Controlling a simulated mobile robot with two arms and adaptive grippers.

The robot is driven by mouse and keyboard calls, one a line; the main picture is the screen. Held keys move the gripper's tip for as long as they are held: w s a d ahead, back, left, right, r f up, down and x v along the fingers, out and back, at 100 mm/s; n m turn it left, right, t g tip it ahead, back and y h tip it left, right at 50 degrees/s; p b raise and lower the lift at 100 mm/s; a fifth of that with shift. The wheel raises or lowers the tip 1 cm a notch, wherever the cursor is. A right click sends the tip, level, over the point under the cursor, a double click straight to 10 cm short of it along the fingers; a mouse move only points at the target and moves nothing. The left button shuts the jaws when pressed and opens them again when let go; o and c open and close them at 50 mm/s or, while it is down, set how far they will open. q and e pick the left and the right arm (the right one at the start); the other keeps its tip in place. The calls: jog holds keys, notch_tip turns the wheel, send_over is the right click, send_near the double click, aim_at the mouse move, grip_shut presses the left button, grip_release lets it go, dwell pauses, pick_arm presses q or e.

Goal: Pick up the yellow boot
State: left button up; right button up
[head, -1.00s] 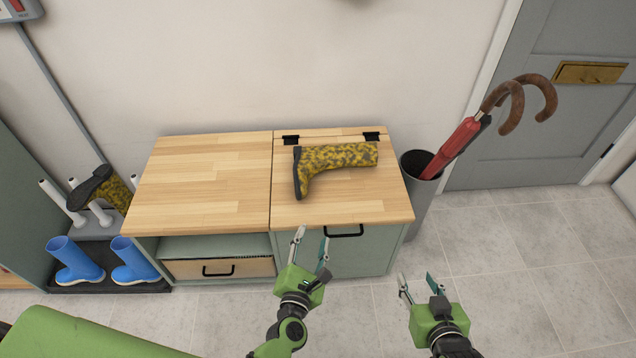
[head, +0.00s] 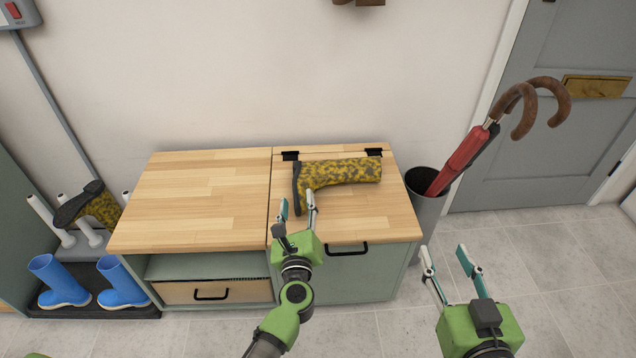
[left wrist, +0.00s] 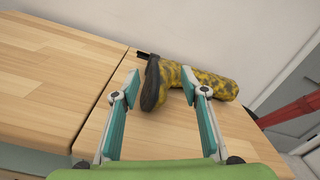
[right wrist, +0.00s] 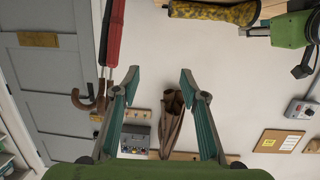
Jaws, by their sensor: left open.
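A yellow boot with dark mottling and a dark sole (head: 340,172) lies on its side on the right half of the wooden bench top, its sole toward the left. My left gripper (head: 297,202) is open at the front of the boot, near its foot end. In the left wrist view the boot (left wrist: 215,86) lies just beyond the open fingers (left wrist: 160,90), with its sole and foot between the fingertips. I cannot tell whether they touch. My right gripper (head: 452,262) is open and empty, right of the bench. A second yellow boot (head: 100,208) hangs on a rack at the left.
The wooden bench top (head: 190,195) is bare on its left half. A grey bin with red and dark umbrellas (head: 425,200) stands close to the bench's right side. Blue boots (head: 122,285) stand on a dark tray at the lower left. A wall rises behind the bench.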

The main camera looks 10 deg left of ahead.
aim_at(296, 191)
pick_arm(q)
jog(key=x, duration=0.3)
jog(key=b+x, duration=0.1)
jog(key=shift+w+a+f, duration=0.2)
jog(key=shift+a+f, duration=0.15)
jog(key=shift+w+a, duration=0.1)
jog(key=shift+w, duration=0.4)
jog(key=shift+r, duration=0.1)
grip_shut()
pick_arm(e)
jog(key=r+t, duration=0.1)
jog(key=r, duration=0.2)
jog(key=a+r+t+y, duration=0.1)
jog(key=r, duration=0.1)
jog(key=shift+w+t, duration=0.3)
jog(key=shift+w, duration=0.05)
